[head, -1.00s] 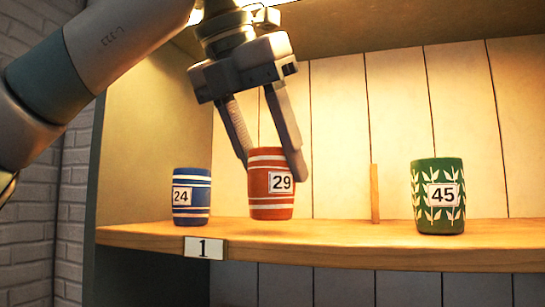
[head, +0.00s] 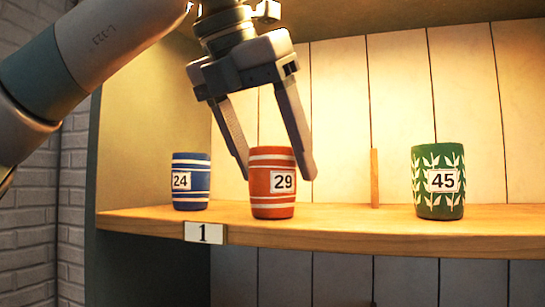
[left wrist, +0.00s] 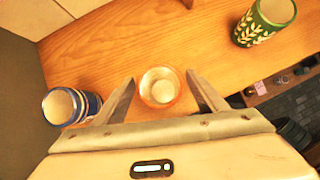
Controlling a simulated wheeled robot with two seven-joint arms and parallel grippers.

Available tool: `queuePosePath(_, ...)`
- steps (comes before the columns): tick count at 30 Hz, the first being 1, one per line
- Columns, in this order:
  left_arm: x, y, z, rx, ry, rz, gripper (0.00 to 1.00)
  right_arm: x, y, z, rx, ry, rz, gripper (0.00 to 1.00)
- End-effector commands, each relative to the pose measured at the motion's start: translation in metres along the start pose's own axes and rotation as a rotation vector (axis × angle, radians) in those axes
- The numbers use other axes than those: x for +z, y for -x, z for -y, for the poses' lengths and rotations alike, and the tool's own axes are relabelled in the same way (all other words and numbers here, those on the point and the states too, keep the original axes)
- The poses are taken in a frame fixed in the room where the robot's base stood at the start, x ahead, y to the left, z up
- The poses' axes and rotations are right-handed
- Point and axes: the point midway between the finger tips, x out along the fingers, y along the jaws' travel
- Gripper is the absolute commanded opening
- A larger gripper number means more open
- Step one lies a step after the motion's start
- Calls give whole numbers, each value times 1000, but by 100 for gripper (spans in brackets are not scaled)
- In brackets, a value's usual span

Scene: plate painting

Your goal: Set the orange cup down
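The orange cup (head: 272,204) with white stripes and a 29 label stands upright on the wooden shelf, near its front edge. My left gripper (head: 279,176) comes down from above with its fingers on both sides of the cup. The fingers are spread wider than the cup, with a gap on each side. In the left wrist view the orange cup (left wrist: 160,87) lies between the two open fingertips (left wrist: 161,86), and its open top shows. My right gripper is not in view.
A blue striped cup (head: 190,190) labelled 24 stands close by on the left. A green leaf-patterned cup (head: 437,190) labelled 45 stands to the right. A small wooden upright (head: 374,178) is at the back. The shelf (head: 340,224) is clear between orange and green cups.

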Motion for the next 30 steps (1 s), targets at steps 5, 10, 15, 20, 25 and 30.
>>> queuePosePath(5,2,3,0,0,0,0,66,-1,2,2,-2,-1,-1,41)
queuePosePath(10,0,8,1,0,1,3,66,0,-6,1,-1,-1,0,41)
queuePosePath(15,0,24,1,0,2,3,66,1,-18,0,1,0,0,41)
queuePosePath(20,-18,38,0,0,0,3,66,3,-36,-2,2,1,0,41)
queuePosePath(25,-47,56,0,0,1,4,66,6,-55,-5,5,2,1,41)
queuePosePath(30,-73,76,-1,3,2,5,66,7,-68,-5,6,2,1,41)
